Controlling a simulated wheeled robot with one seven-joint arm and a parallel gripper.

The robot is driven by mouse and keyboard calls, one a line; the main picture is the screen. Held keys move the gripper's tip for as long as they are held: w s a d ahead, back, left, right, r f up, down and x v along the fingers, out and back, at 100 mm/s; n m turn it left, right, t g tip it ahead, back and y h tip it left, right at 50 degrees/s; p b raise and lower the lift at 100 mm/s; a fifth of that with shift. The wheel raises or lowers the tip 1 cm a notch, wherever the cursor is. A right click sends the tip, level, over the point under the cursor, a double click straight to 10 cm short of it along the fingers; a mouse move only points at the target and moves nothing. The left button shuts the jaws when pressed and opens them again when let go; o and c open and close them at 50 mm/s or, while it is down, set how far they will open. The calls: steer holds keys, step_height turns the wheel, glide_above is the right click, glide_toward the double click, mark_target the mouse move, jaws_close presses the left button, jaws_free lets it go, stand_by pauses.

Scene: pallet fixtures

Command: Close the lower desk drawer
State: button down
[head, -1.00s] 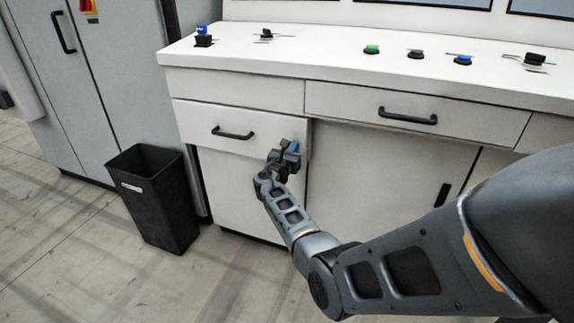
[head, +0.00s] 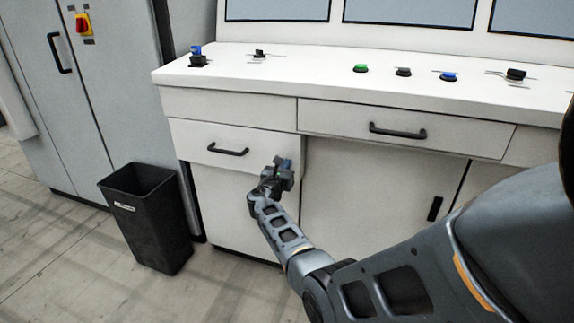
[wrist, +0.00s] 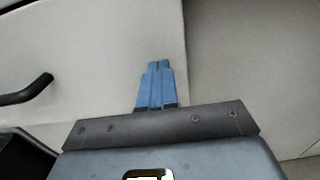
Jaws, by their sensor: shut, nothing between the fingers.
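The lower desk drawer (head: 190,140) is the white front with a black bar handle (head: 228,151) on the desk's left side, below a plain panel. It looks almost flush; a small gap is hard to judge. My gripper (head: 284,163) is in front of the drawer's lower right corner, right of the handle. In the wrist view its blue fingers (wrist: 155,68) are together with nothing between them. They point at the drawer front (wrist: 100,60), left of its right edge. Whether the tips touch it I cannot tell. The handle also shows at left in the wrist view (wrist: 25,90).
A black bin (head: 150,215) stands on the floor left of the desk, beside a grey cabinet (head: 90,100). An upper drawer (head: 340,118) with its own handle is at right. Buttons and switches sit on the white desktop (head: 310,70).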

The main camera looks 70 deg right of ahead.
steer(key=a+p, duration=0.1)
steer(key=a, duration=1.1)
steer(key=shift+s+a, duration=0.15)
steer(key=shift+f, duration=0.1)
